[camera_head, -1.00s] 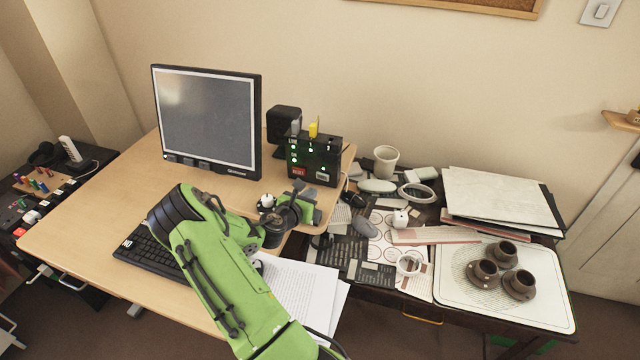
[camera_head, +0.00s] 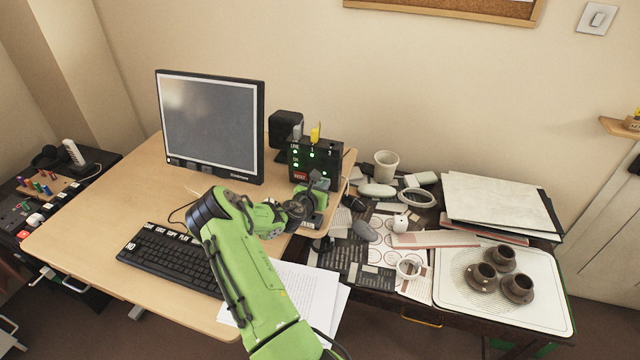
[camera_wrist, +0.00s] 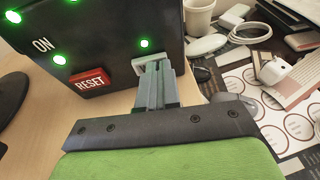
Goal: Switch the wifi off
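The wifi box (camera_head: 330,155) is a black upright box with several green lights, at the back right of the desk. The wrist view shows its front (camera_wrist: 100,35) close up, with the word ON and a red RESET button (camera_wrist: 90,82). My gripper (camera_head: 316,182) is at the lower right of that front. In the wrist view its grey fingers (camera_wrist: 155,72) lie side by side, looking shut, against or just before a pale grey plate (camera_wrist: 143,60) below a green light. The fingers cover most of that plate. I cannot tell whether they touch it.
A monitor (camera_head: 210,125) and a black speaker (camera_head: 285,128) stand left of the box. A keyboard (camera_head: 165,262) and papers (camera_head: 305,295) lie in front. The lower table at right holds a white cup (camera_head: 385,164), mice, cables and brown cups on a tray (camera_head: 545,300).

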